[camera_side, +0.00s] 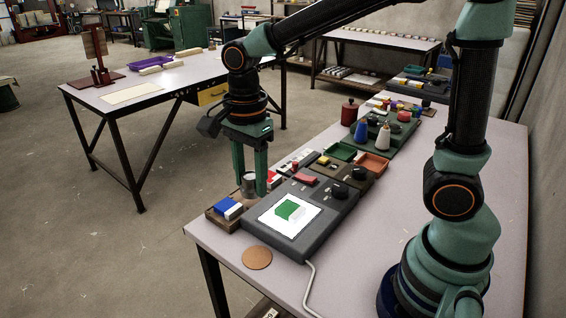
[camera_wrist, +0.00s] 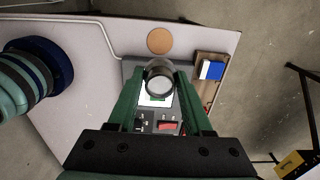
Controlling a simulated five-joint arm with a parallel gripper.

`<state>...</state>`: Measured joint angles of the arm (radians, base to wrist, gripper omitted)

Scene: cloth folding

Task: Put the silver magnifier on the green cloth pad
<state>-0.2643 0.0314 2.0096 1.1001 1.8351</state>
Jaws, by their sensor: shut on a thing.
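The silver magnifier (camera_wrist: 159,83), a short round metal cylinder with a clear lens, is between my fingertips in the wrist view. My gripper (camera_side: 251,188) is shut on it and holds it above the table's edge side. The magnifier also shows as a grey cylinder (camera_side: 248,184) in the side view. A small green patch (camera_side: 287,209) with a white part lies on the white square of a dark flat box, right of and below my gripper. It looks like the green cloth pad, but I cannot be sure. In the wrist view the magnifier and fingers hide most of that square.
A wooden tray (camera_side: 213,218) with a blue-and-white block is left of the box. A round cork disc (camera_side: 257,258) lies near the table's front edge. Green (camera_side: 341,151) and orange (camera_side: 372,166) trays, knobs and bottles stand farther back. The table's right side is mostly bare.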

